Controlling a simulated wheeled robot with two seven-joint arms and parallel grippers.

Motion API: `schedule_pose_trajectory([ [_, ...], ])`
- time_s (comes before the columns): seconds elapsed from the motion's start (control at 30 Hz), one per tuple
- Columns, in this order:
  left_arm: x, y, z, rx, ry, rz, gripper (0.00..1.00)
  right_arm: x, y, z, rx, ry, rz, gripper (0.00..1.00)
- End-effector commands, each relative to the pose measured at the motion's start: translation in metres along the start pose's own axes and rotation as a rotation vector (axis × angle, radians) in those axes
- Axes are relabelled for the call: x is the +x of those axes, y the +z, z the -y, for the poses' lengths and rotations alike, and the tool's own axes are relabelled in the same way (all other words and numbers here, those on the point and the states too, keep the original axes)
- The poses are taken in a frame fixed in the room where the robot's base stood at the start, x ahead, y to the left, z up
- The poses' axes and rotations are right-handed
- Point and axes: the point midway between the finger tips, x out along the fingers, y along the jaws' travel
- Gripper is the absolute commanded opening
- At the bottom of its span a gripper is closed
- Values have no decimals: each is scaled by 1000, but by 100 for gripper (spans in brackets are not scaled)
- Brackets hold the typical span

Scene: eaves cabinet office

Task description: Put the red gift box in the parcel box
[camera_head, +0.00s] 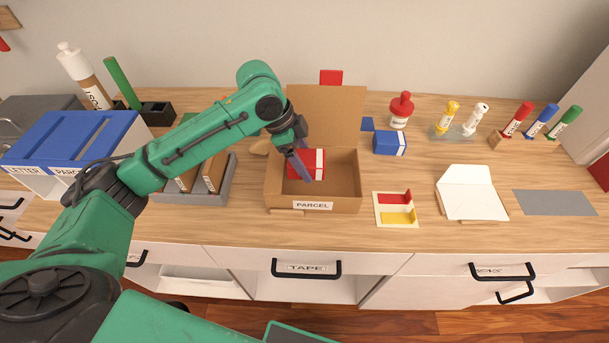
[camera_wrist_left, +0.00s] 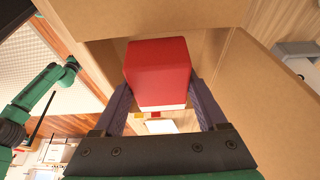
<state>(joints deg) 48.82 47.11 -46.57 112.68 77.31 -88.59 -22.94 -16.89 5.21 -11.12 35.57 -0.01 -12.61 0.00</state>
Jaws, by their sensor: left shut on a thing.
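The red gift box (camera_head: 317,163) has a white band and sits between the fingers of my left gripper (camera_head: 304,164), which is shut on it. In the left wrist view the red gift box (camera_wrist_left: 159,68) is between both fingers, with cardboard walls around it. The parcel box (camera_head: 343,205) is an open brown carton labelled PARCEL, its back flap raised. The gift box appears within the parcel box's opening, toward its left and back. I cannot tell whether it touches the bottom.
A grey tray (camera_head: 196,198) with brown boxes stands left of the parcel box. A blue box (camera_head: 389,143), a red-capped bottle (camera_head: 401,108) and a red-and-yellow card piece (camera_head: 395,219) are to the right. An open envelope (camera_head: 467,199) and a grey mat (camera_head: 554,202) lie farther right.

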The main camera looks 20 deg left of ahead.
Motion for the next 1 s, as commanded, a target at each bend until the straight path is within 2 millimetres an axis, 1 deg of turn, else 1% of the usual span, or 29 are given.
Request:
schedule_pose_trajectory([
  [0.03, 7, 3, 0, -1, 1, 0, 11, -1, 0, 5, 1, -7, 0, 50],
  [0.1, 14, 6, 0, 0, 0, 0, 11, 0, 0, 12, 2, -17, 1, 50],
  [0.17, 22, 9, 0, 0, 1, -1, 11, 0, 1, 17, 2, -23, 1, 50],
  [0.3, 47, 19, 0, -1, 2, -1, 11, -2, 1, 17, 0, -23, 1, 50],
  [0.33, 50, 21, 0, 0, 0, 0, 11, -2, 1, 16, 0, -22, 1, 50],
  [0.4, 54, 22, 0, 1, -2, -2, 11, -2, 1, 15, -1, -20, 2, 50],
  [0.67, 56, 22, 0, 1, -1, -2, 11, -3, 2, 12, -2, -16, 3, 50],
  [0.7, 57, 23, 0, 1, 0, -1, 78, -3, 2, 11, -2, -16, 4, 50],
  [0.77, 57, 23, 0, 1, 0, -1, 100, -3, 2, 10, -2, -14, 4, 50],
  [1.0, 56, 22, 0, 1, -1, -1, 100, -3, 3, 8, -1, -11, 5, 50],
])
